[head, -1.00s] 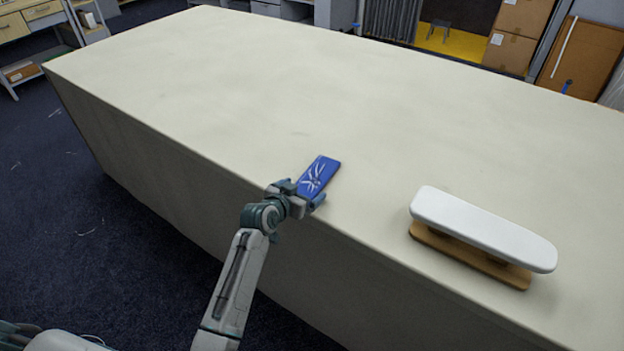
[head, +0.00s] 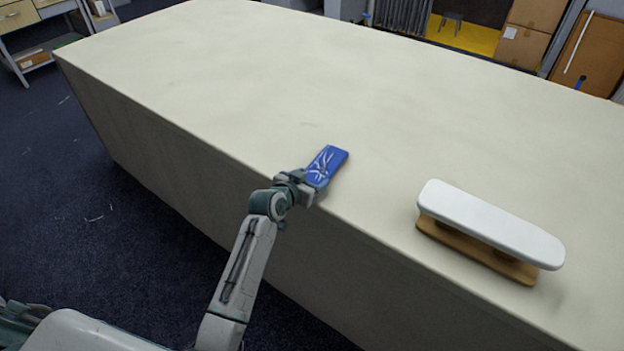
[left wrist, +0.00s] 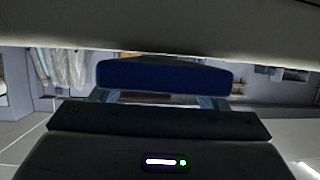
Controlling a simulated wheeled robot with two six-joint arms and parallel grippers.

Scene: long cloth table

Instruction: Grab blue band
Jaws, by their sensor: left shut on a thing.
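The blue band (head: 326,165) is a flat blue rectangular piece with white streaks, at the table's near edge in the head view. My left gripper (head: 307,186) is shut on its near end, with the rest of the band sticking out over the tabletop. In the left wrist view the blue band (left wrist: 160,75) shows end-on between the fingers (left wrist: 152,100). I cannot tell whether the band touches the cloth. My right gripper is not in view.
The long cream cloth table (head: 250,90) is mostly bare. A white sleeve board on a wooden base (head: 490,222) stands to the right near the front edge. Cardboard boxes (head: 528,40) and a shelf (head: 40,45) stand on the floor beyond.

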